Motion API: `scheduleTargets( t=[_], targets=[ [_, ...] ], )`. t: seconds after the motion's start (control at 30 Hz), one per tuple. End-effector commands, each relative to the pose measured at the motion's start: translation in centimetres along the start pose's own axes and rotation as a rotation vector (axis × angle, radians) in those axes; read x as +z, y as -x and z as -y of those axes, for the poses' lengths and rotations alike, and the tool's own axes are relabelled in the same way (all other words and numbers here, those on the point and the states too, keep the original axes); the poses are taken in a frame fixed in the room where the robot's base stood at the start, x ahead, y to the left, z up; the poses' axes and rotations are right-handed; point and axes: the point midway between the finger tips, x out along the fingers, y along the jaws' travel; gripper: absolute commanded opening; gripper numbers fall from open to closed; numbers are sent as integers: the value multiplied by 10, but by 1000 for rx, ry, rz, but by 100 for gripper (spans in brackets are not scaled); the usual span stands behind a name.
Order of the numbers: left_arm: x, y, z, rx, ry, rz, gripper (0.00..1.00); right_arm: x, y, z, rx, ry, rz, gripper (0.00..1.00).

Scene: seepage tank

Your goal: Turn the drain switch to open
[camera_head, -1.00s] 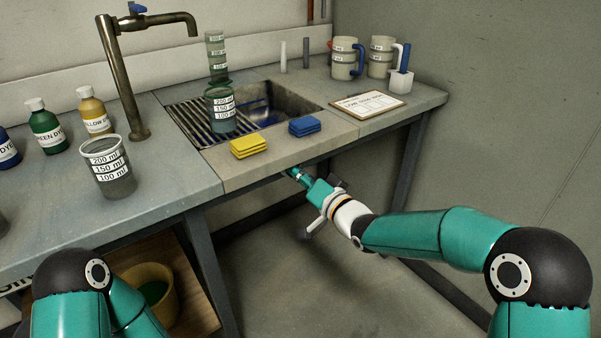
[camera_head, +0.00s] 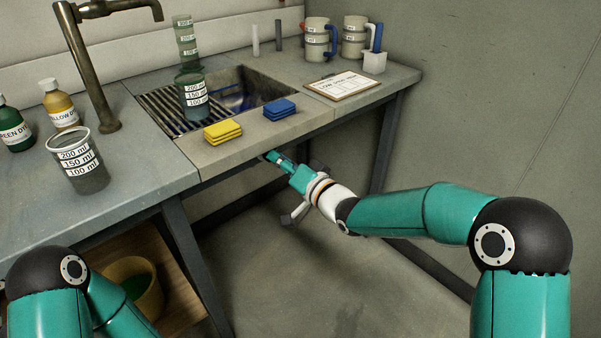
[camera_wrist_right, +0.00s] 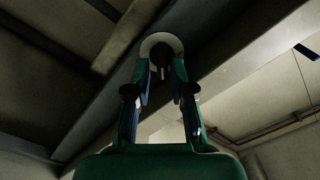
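In the right wrist view, a pale round disc with a dark stubby handle (camera_wrist_right: 161,62) at its middle sits under the worktop; it looks like the drain switch. My right gripper (camera_wrist_right: 160,74) reaches up to it with its fingers apart, one on each side of the dark handle. I see gaps between the fingers and the handle, and cannot tell if the tips touch the disc. In the head view, my right gripper (camera_head: 274,158) reaches beneath the front edge of the sink counter, which hides the switch. My left gripper is out of view; only part of that arm shows.
The sink (camera_head: 243,95) holds a grate with a stacked measuring vessel (camera_head: 194,95). Yellow sponges (camera_head: 222,132) and blue sponges (camera_head: 279,109) lie at its front edge. A clipboard (camera_head: 342,85) lies to the right. A table leg (camera_head: 190,255) stands left of the free floor.

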Motion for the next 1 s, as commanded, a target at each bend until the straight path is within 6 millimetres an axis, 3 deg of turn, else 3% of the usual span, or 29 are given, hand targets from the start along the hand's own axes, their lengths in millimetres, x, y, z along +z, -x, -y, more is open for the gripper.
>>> scheduleTargets(
  t=[0.5,0.7,1.0],
  targets=[
    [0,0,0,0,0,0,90,-2,93,-2,3,-1,-4,23],
    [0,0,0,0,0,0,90,-2,106,-2,2,-1,-5,23],
    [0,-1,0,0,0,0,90,-1,106,-2,1,-1,-4,23]
  ],
)
